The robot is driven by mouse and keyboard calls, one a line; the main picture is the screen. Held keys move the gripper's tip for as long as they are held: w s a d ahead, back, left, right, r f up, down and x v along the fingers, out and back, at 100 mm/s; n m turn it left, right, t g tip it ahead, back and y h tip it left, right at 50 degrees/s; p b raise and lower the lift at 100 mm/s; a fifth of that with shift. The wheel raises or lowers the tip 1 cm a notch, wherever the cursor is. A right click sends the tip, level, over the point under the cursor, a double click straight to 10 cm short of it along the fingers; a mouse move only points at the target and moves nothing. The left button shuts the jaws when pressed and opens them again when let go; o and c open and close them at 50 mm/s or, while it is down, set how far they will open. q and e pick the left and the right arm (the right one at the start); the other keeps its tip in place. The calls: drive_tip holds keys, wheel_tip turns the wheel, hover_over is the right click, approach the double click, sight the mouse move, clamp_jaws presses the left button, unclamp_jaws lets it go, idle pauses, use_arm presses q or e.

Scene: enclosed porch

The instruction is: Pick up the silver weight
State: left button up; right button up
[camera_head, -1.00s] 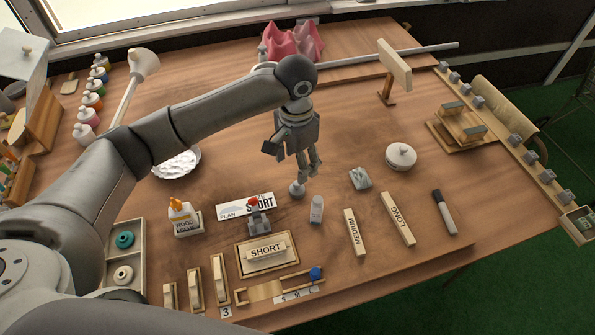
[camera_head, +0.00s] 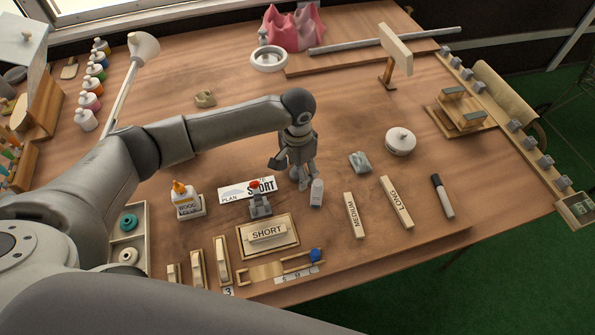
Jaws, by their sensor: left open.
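The silver weight (camera_head: 295,174) is a small grey piece standing on the wooden table, behind the small grey bottle. It is mostly hidden by my left gripper (camera_head: 303,181), which points down right over it. The fingers are open and their tips are low, close to the table. They appear to be on either side of the weight, but I cannot tell whether they touch it. My right gripper is not in view.
Table behind the gripper is mostly clear.

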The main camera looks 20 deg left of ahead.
use_arm(q)
drive_tip(key=c, duration=1.3)
